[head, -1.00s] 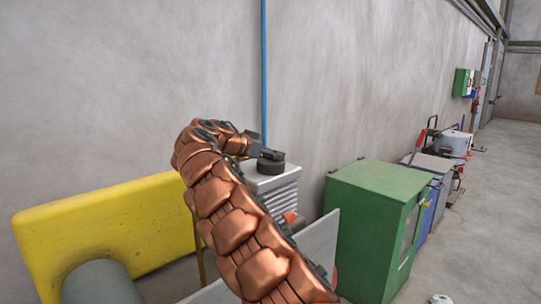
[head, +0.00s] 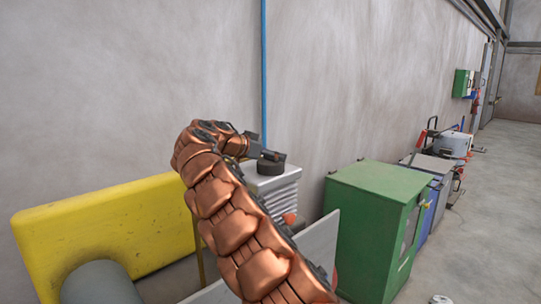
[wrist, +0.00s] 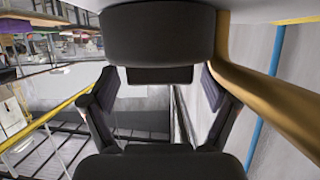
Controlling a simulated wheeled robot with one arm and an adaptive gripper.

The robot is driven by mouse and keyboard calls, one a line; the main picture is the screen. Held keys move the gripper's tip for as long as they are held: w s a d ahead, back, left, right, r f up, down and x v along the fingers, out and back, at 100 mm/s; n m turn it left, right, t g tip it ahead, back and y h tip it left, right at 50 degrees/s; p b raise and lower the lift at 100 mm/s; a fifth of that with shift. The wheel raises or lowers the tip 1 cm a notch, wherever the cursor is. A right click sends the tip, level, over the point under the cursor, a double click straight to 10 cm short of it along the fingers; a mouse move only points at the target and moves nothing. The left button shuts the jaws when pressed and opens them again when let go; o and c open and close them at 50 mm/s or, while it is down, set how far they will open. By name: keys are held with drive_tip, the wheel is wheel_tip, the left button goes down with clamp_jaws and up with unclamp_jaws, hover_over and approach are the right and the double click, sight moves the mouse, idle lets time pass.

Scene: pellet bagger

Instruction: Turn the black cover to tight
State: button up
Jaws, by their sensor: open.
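The black cover (head: 270,168) is a dark round disc on top of a white, ribbed unit in the head view. My gripper (head: 274,156) reaches from the left to just above the cover, with its dark tip at the disc's top. In the wrist view, a large dark rounded shape (wrist: 157,35) with a smaller block below it fills the top; it looks like the cover. The two fingers of my gripper (wrist: 157,92) stand apart at left and right below it. I cannot tell whether they touch the cover. The copper arm hides part of the unit.
The ribbed white unit (head: 280,184) stands near the grey wall, beside a blue vertical pipe (head: 263,70). A yellow block (head: 95,230) is at left, a green cabinet (head: 370,210) at right. Open floor lies at far right.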

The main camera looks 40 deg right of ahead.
drive_tip(key=v, duration=1.2)
idle(0.5)
